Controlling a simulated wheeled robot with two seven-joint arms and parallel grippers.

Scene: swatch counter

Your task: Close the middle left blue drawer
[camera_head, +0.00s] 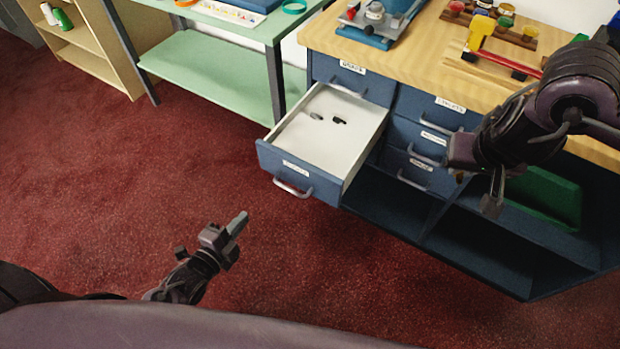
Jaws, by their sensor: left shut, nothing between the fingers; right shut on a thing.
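The middle left blue drawer (262,155) is pulled far out of the blue cabinet. Its front has a white label and a grey bar handle (293,188). Its pale inside shows two small dark items (338,122). My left gripper (238,224) is shut and empty over the red carpet, below and left of the drawer front, not touching it. My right gripper (475,182) is at the right side, in front of the cabinet's right-hand drawers. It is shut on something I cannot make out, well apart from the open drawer.
The upper left drawer (340,78) and right-hand drawers (415,170) look shut. Open shelves lie below, with a green bin (545,195) at right. A wooden top (425,60) carries tools and paint pots. A green table (210,75) stands at left. Carpet before the drawer is clear.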

